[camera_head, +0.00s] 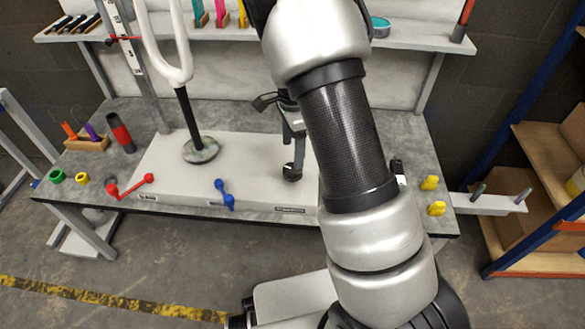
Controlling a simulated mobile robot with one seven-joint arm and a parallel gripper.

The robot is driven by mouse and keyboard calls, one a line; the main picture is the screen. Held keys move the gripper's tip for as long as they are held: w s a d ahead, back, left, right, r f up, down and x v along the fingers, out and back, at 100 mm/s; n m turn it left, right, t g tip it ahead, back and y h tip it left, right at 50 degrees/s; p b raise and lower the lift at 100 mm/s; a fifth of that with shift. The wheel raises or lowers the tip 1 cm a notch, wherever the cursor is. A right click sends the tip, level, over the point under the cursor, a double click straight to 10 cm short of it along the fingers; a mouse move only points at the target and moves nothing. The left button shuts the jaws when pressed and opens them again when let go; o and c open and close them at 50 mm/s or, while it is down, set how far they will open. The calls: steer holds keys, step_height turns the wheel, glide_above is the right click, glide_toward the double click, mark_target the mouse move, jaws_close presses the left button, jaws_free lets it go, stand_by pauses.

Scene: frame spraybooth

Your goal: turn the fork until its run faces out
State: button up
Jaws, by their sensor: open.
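The white fork (179,75) stands upright at the left of the bench, its two legs rising out of the top of the picture. Its black lower tube (188,115) goes down to a round mottled base (200,150) on the pale bench top. I cannot make out a run on the part of the fork that shows. My gripper (263,101) is small and partly hidden behind my arm, right of the fork and apart from it. It looks open, with nothing seen between its fingers.
A red lever (131,186) and a blue lever (225,195) sit along the bench's front. A grey upright post (135,65) stands just left of the fork. A red-and-black cylinder (121,133) stands further left. The pale top between fork and gripper looks clear.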

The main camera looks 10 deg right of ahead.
mark_target(293, 169)
step_height(293, 169, down, 8)
steer(key=shift+r+b, duration=0.15)
steer(key=shift+b, duration=0.7)
steer(key=c, duration=1)
steer(key=shift+c, duration=0.2)
